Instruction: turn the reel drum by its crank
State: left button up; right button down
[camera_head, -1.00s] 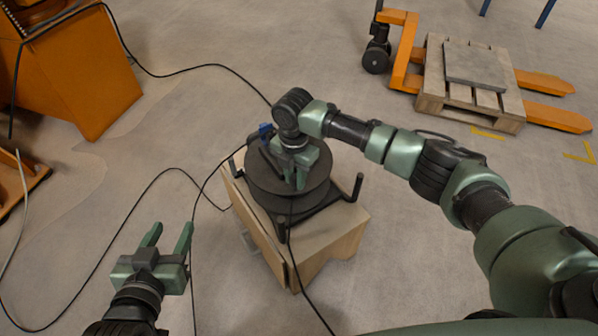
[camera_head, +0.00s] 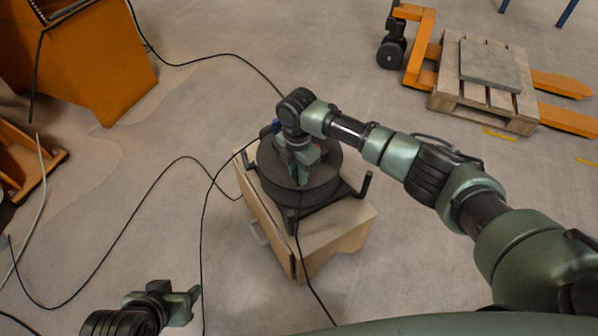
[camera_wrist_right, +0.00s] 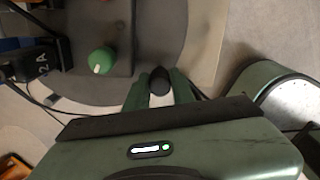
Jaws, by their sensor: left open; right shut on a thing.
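The dark, round reel drum (camera_head: 322,183) lies flat on a wooden cabinet (camera_head: 335,238) in the middle of the head view. My right gripper (camera_head: 303,178) is over the drum's top and hides much of it. In the right wrist view, the right gripper's green fingers (camera_wrist_right: 160,92) are shut on the crank's black knob (camera_wrist_right: 160,78); the rest of the crank is mostly hidden. My left gripper (camera_head: 182,298) is open and empty at the lower left, apart from the drum and cabinet.
Black cables (camera_head: 206,200) run over the floor and down the cabinet front. An orange machine (camera_head: 100,70) stands at the upper left. An orange pallet truck (camera_head: 418,50) with a wooden pallet (camera_head: 450,98) is at the upper right. A green knob (camera_wrist_right: 102,61) shows near the drum.

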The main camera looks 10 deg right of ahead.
jog(key=c, duration=1.2)
grip_release()
